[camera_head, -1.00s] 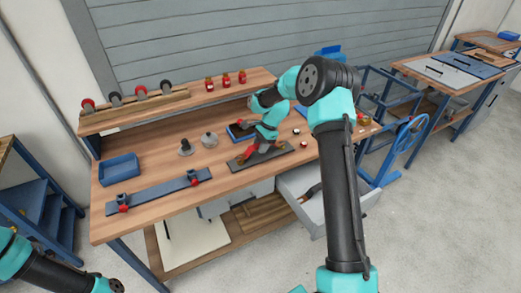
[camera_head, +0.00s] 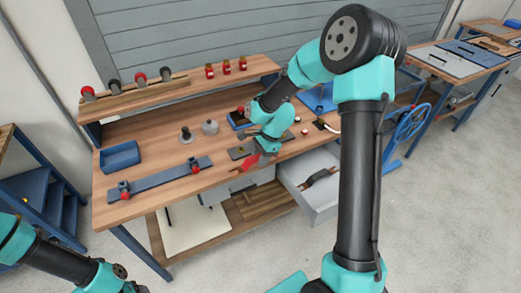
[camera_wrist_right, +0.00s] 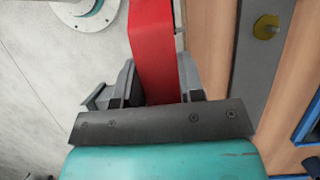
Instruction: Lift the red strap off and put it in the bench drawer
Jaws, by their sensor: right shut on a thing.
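The red strap (camera_head: 243,168) is held in my right gripper (camera_head: 258,155), over the front edge of the bench. In the right wrist view the red strap (camera_wrist_right: 154,50) runs up between the two dark fingers of my right gripper (camera_wrist_right: 157,85), which are shut on it. The bench drawer (camera_head: 322,203) is pulled open at the front right, to the right of the strap. A dark item with a brown part (camera_head: 318,178) lies in it. The left arm shows at the lower left, but its fingertips are out of view.
A grey plate (camera_head: 236,153) lies on the bench behind the gripper. A long blue-grey bar (camera_head: 158,179) with red-knobbed clamps and a blue bin (camera_head: 120,156) are at the left. Small red-capped jars (camera_head: 226,67) stand on the shelf. Open floor lies in front.

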